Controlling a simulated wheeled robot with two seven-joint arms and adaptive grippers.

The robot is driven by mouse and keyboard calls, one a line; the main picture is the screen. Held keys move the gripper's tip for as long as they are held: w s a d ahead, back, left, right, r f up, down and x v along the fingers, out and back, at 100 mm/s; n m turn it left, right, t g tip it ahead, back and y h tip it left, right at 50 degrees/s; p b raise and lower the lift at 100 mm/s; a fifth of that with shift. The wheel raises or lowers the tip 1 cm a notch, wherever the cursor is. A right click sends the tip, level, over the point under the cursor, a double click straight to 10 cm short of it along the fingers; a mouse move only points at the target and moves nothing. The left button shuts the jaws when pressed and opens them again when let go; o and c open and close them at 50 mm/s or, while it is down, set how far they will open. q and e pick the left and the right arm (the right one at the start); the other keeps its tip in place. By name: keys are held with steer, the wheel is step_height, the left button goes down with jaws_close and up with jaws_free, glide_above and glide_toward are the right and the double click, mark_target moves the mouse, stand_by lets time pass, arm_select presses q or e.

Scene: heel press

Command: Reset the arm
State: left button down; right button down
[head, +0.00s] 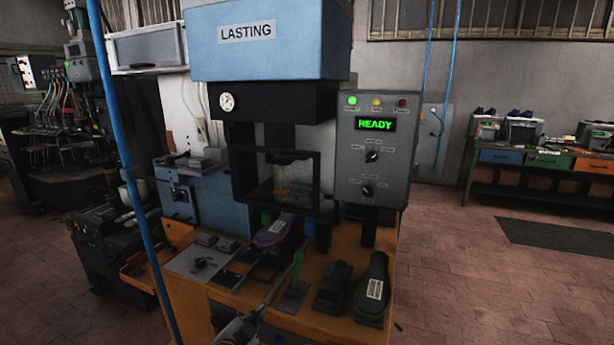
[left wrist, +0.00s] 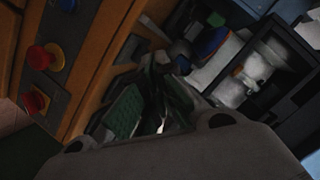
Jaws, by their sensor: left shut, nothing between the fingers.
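The lasting press, with a blue top marked LASTING (head: 262,45), stands in the middle of the head view. Its control panel (head: 375,150) reads READY, with a green lamp lit. My left gripper (head: 272,292) comes in low at the front of the orange bench, shut and empty, beside a green upright piece on a green base (head: 292,300). In the left wrist view the fingers (left wrist: 163,105) are dark and partly blurred, close to a green plate (left wrist: 126,112). I cannot tell whether they touch it. My right gripper is not in view.
Red buttons (left wrist: 42,57) show in the left wrist view. A blue pole (head: 130,180) rises at the left. Open floor (head: 460,270) lies at the right.

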arm_select(q)
steer(key=s+a+f+n+g+y, duration=0.1)
steer(key=s+a+f+n+g, duration=0.2)
steer(key=s, duration=0.5)
steer(key=s+a+f+n+g+y, duration=0.1)
steer(key=s+a+f+n+g, duration=0.25)
steer(key=s, duration=0.55)
steer(key=s+a+f+n+g+y, duration=0.1)
steer(key=s+a+f+n+g, duration=0.2)
steer(key=s, duration=0.5)
steer(key=s+d+f+m+g, duration=0.1)
steer(key=s+f+g, duration=0.15)
steer(key=f, duration=3.15)
steer(key=s+a+f, duration=0.2)
steer(key=s+f, duration=0.7)
steer(key=s, duration=0.2)
steer(key=s+a+f, duration=0.2)
steer(key=s+f, duration=0.8)
steer(key=s, duration=0.1)
steer(key=shift+s+g, duration=0.35)
steer(key=shift+g, duration=0.05)
